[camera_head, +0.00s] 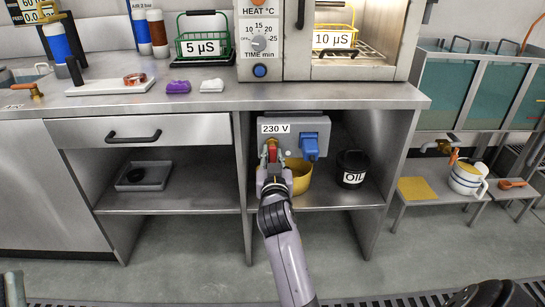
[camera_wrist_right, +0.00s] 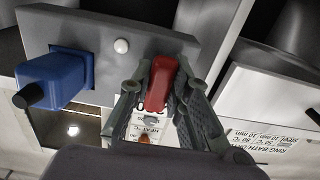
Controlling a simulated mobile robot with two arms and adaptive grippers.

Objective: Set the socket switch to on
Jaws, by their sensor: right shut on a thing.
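The socket box (camera_head: 314,127) is a grey-blue unit labelled 230 V, mounted under the bench top in an open bay. Its red switch handle (camera_head: 272,152) shows at the box's left part in the head view, partly behind my right gripper (camera_head: 271,165). In the right wrist view the red handle (camera_wrist_right: 160,82) lies between the two fingers of my right gripper (camera_wrist_right: 163,97), which is shut on it. The on and off marks cannot be read clearly. A blue plug (camera_head: 309,147) sits in the socket to the right; it also shows in the wrist view (camera_wrist_right: 58,78). My left gripper is not in view.
A yellow container (camera_head: 299,178) stands behind my right gripper, on the shelf (camera_head: 335,194). A black OIL pot (camera_head: 352,168) stands right of it. The bay's left wall (camera_head: 243,180) is close to the gripper. A drawer (camera_head: 146,131) is shut at the left.

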